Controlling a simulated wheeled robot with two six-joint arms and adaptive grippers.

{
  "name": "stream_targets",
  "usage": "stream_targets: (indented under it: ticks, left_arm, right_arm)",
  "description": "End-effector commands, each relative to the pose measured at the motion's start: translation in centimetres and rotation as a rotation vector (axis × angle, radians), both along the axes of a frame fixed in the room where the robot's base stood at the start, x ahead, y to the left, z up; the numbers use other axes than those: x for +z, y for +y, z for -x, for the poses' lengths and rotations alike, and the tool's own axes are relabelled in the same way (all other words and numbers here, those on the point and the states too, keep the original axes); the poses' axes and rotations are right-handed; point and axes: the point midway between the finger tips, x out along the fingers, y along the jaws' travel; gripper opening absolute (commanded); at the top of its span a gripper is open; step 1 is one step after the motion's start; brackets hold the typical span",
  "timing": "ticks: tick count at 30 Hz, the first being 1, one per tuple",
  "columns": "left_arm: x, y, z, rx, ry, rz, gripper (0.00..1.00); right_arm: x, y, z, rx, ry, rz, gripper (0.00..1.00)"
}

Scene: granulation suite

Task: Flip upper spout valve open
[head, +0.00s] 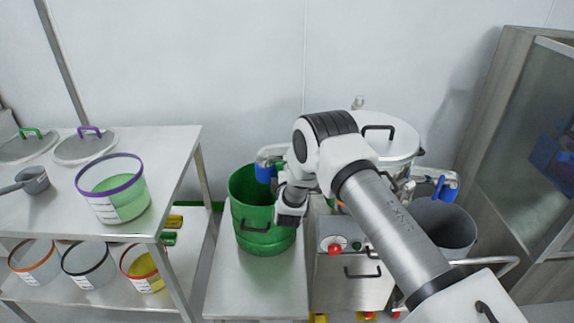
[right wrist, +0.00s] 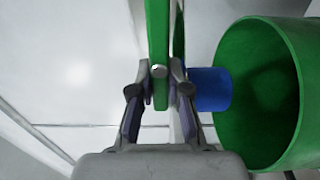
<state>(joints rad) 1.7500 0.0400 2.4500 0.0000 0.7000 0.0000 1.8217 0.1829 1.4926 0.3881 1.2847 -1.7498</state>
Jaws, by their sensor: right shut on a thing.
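The upper spout is a grey pipe (head: 270,152) with a blue end (head: 265,172) pointing down over a green bucket (head: 262,242). The blue end also shows in the right wrist view (right wrist: 209,90), beside the bucket's mouth (right wrist: 265,95). A flat green valve handle (right wrist: 158,35) stands beside the blue end in that view. My right gripper (right wrist: 160,95) is shut on the green handle, with one finger on each side. In the head view, my right arm covers the handle and the fingertips. My left gripper is not in view.
A white round vessel (head: 387,135) stands behind my right arm. A second blue-ended spout (head: 444,187) hangs over a grey bin (head: 447,224) on the right. A control box with a red knob (head: 334,249) stands below. A shelf table (head: 165,160) with pails is on the left.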

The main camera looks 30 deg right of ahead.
Motion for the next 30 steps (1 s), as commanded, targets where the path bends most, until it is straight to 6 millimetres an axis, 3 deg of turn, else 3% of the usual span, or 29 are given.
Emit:
stream_targets:
  ticks: [2, 3, 4, 16, 30]
  left_arm:
    - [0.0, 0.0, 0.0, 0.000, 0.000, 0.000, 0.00]
    - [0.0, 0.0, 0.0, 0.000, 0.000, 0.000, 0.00]
    - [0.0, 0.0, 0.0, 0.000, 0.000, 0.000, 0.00]
    - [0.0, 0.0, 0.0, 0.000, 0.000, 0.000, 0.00]
    - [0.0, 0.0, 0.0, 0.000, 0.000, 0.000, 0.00]
  right_arm:
    - [-0.1, -0.1, 0.1, -0.003, 0.002, 0.000, 0.00]
    - [-0.1, -0.1, 0.1, -0.003, 0.002, 0.000, 0.30]
    - [-0.1, -0.1, 0.1, -0.003, 0.002, 0.000, 0.40]
    - [0.0, 0.4, 0.6, -0.001, 0.000, 0.000, 0.42]
    - [-0.1, 5.7, 9.4, -0.001, 0.004, -0.001, 0.42]
